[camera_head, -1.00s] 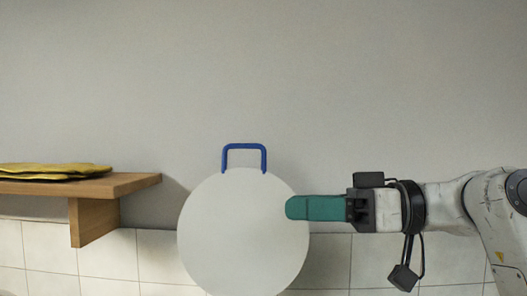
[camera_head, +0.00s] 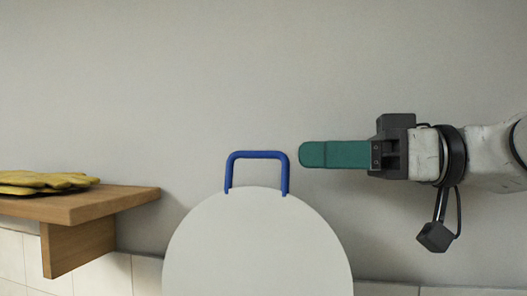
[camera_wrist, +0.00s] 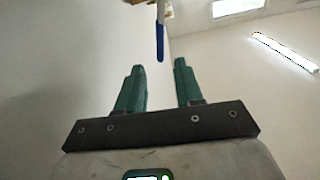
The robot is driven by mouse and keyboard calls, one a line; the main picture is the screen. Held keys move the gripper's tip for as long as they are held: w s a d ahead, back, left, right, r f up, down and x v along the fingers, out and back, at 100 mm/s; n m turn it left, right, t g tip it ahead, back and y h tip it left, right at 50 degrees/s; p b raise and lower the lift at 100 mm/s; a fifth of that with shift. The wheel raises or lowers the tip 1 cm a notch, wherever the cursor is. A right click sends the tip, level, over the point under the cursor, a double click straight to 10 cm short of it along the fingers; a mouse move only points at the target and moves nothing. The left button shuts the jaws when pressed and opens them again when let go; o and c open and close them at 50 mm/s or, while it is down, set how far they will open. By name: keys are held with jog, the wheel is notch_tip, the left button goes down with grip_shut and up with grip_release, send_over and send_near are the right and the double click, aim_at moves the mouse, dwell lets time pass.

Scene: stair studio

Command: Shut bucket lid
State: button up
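The bucket lid (camera_head: 257,250) is a pale round disc standing raised, its face towards the head camera. A blue handle (camera_head: 257,155) sticks up from its top edge. My gripper (camera_head: 303,154) has green fingers and is level with the handle, just to its right, with a small gap. In the wrist view my gripper (camera_wrist: 160,68) has its two fingers apart with nothing between them. The bucket's body is out of view.
A wooden shelf (camera_head: 110,197) with yellow gloves (camera_head: 45,181) on it juts out at the left. A plain grey wall (camera_head: 300,60) with pale tiles below stands behind. The space above the lid is clear.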

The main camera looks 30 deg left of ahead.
aim_at(262, 156)
jog(key=p+x, duration=0.1)
jog(key=x, duration=0.6)
jog(key=shift+s+a, duration=0.1)
jog(key=shift+a, duration=0.25)
grip_shut()
